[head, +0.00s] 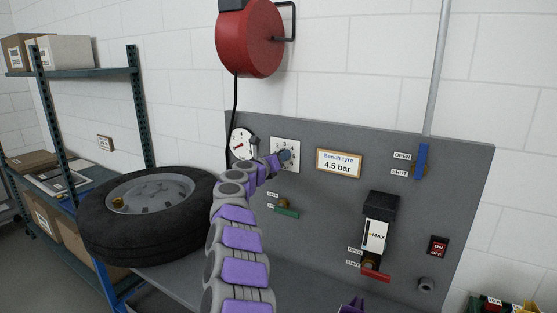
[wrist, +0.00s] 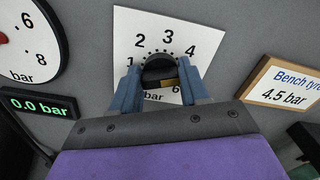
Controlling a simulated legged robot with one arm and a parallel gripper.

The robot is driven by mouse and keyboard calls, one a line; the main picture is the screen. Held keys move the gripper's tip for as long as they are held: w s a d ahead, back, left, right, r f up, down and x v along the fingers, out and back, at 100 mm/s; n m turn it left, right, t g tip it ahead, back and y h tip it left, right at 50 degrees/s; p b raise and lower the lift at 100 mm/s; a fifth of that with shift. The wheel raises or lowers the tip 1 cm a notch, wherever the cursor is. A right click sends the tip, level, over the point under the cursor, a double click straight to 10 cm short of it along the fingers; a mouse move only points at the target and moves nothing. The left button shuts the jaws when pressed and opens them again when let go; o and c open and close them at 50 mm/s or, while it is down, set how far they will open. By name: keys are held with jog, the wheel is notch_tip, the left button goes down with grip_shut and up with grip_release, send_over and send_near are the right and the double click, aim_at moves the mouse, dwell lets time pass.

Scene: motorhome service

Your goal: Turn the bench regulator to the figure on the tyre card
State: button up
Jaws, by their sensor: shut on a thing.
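The tyre card (head: 339,163) on the grey panel reads "Bench tyre 4.5 bar"; it also shows in the wrist view (wrist: 286,85). Left of it is the regulator's white scale plate (head: 282,143), with figures around a dark round knob (wrist: 159,68). In the wrist view, 2, 3, 4 and 6 are readable on the plate (wrist: 128,22). My gripper (wrist: 158,80) has one finger on each side of the knob and is shut on it. I cannot tell where the knob points. The digital readout (wrist: 38,104) beside the gauge (wrist: 25,40) shows 0.0 bar.
A tyre (head: 150,215) lies on the bench left of my arm. A green valve handle (head: 286,211) sits below the regulator. A blue lever (head: 423,161), a red lever (head: 376,275) and a red switch (head: 438,246) are to the right. A red reel (head: 250,38) hangs above.

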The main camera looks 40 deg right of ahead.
jog(key=shift+f, duration=0.2)
jog(key=o, duration=1.1)
jog(key=shift+w, duration=0.15)
jog(key=shift+c, duration=0.2)
jog(key=shift+r, duration=0.1)
jog(key=b+v, duration=0.5)
jog(key=v, duration=1.2)
jog(key=shift+a, duration=0.1)
